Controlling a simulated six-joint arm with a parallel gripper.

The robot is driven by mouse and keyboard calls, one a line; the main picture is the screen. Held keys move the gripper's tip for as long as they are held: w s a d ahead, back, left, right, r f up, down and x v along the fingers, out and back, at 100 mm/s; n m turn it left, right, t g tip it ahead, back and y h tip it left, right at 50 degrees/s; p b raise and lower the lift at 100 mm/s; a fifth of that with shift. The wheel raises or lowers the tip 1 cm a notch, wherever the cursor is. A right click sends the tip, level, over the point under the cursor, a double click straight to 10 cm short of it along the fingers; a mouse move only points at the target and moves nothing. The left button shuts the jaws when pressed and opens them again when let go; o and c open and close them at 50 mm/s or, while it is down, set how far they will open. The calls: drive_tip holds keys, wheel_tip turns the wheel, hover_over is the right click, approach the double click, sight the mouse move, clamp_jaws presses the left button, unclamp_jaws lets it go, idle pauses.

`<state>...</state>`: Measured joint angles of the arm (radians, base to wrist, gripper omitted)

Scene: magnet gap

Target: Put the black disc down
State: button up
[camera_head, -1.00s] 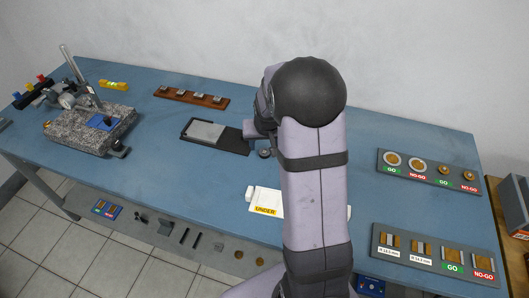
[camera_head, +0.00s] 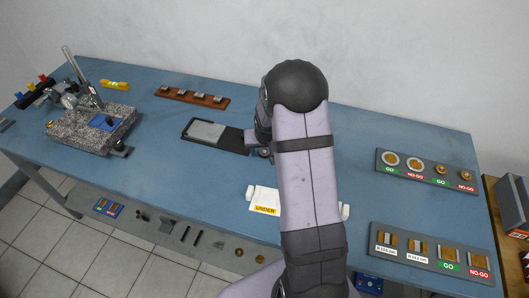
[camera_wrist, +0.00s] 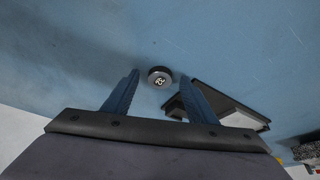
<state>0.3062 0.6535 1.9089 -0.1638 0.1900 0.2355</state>
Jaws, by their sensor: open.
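The black disc (camera_head: 264,152) is small and round, with a lighter marked centre. It lies on the blue bench just right of the black tray (camera_head: 236,141). In the wrist view the disc (camera_wrist: 160,77) shows between and just beyond the tips of my gripper (camera_wrist: 160,79). The two blue fingers are spread, with visible space between each and the disc. My gripper is open and holds nothing. In the head view my arm hides most of the gripper.
The tray holds a grey plate (camera_head: 206,133). A white piece labelled UNDER (camera_head: 264,199) lies nearer the front, partly behind my arm. Gauge boards (camera_head: 428,172) stand at the right. A granite block (camera_head: 90,130) is at the left. The bench between tray and UNDER piece is clear.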

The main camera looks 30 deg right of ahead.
sight(265, 154)
drive_tip(key=c, duration=1.3)
drive_tip(key=shift+r, duration=0.2)
wheel_tip(265, 154, up, 10)
drive_tip(key=shift+f+b, duration=0.1)
drive_tip(key=shift+b, duration=0.75)
drive_tip(key=shift+n, duration=0.3)
